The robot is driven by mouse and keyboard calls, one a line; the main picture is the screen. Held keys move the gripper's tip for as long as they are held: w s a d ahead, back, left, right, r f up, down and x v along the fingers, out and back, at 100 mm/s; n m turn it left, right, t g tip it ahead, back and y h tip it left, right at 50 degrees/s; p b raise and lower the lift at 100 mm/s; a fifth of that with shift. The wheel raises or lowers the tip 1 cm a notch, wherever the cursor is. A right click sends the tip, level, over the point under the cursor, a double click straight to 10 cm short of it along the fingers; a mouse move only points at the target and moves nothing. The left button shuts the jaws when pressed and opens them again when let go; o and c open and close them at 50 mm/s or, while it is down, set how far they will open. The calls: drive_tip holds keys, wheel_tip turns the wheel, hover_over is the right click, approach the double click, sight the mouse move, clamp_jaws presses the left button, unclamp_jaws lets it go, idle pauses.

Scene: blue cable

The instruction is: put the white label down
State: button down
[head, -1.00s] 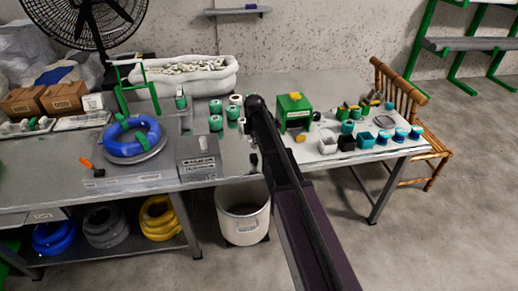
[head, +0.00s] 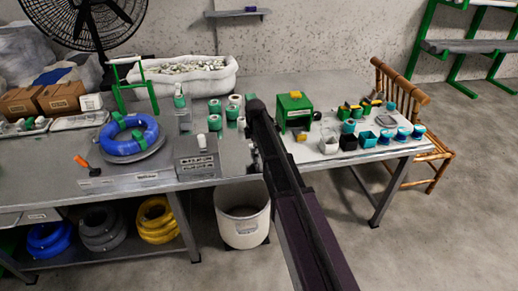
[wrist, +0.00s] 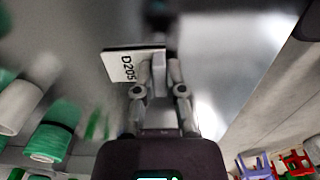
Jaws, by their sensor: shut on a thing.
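The white label (wrist: 122,67) is printed "D 205" and has a dark edge. It shows in the wrist view at the upper middle, tilted. My gripper (wrist: 158,68) is shut on the label's right end, and the rest of the label sticks out to the left. A grey metallic surface fills the view behind it; I cannot tell whether the label touches it. In the head view my dark arm reaches over the table (head: 255,92), and I cannot make out the label in the grip.
A blue cable coil (head: 130,136) lies on a round plate at the left. A grey box (head: 198,160) and several green and white rolls (head: 215,122) stand left of my arm. A green device (head: 294,110) and small cups (head: 367,139) are to its right. A white bin (head: 242,222) stands below.

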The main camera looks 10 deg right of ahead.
drive_tip(key=shift+f, duration=0.15)
drive_tip(key=c, duration=0.7)
unclamp_jaws()
wheel_tip(320, 180, up, 12)
drive_tip(key=p, duration=1.2)
drive_tip(key=shift+s, duration=0.15)
drive_tip(key=shift+s+d+m, duration=0.2)
drive_tip(key=shift+s+m, duration=2.8)
drive_tip(key=shift+s, duration=1.6)
drive_tip(key=shift+s+d+m, duration=0.2)
drive_tip(key=shift+s+m, duration=2.8)
drive_tip(key=shift+s, duration=1.6)
drive_tip(key=shift+s+d+m, duration=0.2)
drive_tip(key=shift+s+m, duration=2.8)
drive_tip(key=shift+s, duration=1.6)
